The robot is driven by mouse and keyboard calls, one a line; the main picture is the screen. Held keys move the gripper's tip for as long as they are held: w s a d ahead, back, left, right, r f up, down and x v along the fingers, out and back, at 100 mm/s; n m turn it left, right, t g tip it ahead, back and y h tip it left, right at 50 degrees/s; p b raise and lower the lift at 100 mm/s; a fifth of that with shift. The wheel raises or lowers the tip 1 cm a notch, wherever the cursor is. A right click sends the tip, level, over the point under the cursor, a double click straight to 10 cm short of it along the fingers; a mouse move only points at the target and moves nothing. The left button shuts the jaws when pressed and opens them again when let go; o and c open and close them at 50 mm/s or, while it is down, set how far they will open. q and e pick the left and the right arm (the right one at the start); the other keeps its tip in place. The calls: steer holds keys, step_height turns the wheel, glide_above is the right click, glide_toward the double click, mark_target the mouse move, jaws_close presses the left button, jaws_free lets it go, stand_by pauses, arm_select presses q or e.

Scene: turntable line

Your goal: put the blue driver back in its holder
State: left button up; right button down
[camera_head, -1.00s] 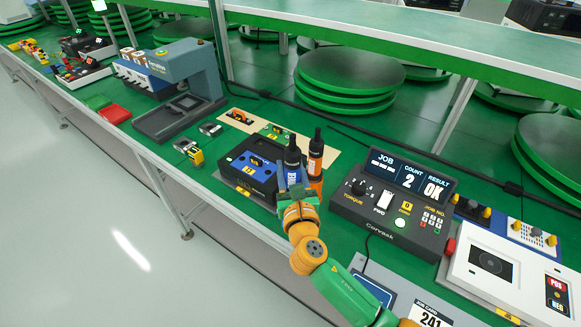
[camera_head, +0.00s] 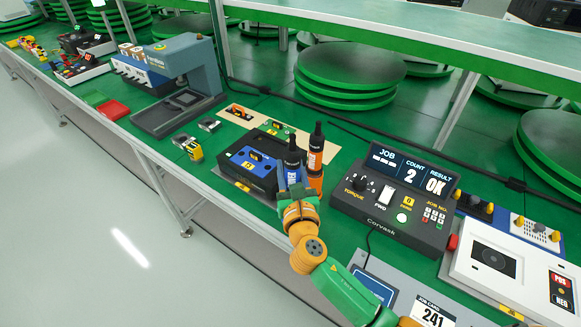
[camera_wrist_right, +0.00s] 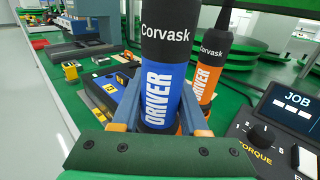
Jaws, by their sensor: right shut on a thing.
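The blue driver (camera_head: 292,163) is upright, with a black top and a blue body. In the right wrist view it also shows close up (camera_wrist_right: 162,88), with "DRIVER" on its label. My right gripper (camera_head: 292,190) is shut on the lower part of its body, its two fingers on either side. An orange driver (camera_head: 316,162) stands upright just behind and to the right; it also shows in the wrist view (camera_wrist_right: 203,78). The blue driver's lower end and any holder under it are hidden by my gripper. My left gripper is not in view.
A black fixture with a blue plate (camera_head: 237,158) lies just left of the drivers. A Corvask control console (camera_head: 375,222) stands close on the right, showing count 2 and OK. A grey-blue press (camera_head: 200,70) stands farther back left.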

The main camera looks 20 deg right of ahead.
steer(key=shift+f+b, duration=1)
steer(key=shift+f, duration=0.25)
steer(key=shift+c, duration=1.8)
jaws_free()
steer(key=shift+r, duration=0.1)
steer(key=s+a, duration=0.1)
steer(key=s, duration=0.6)
steer(key=shift+a, duration=0.1)
steer(key=shift+s, duration=0.1)
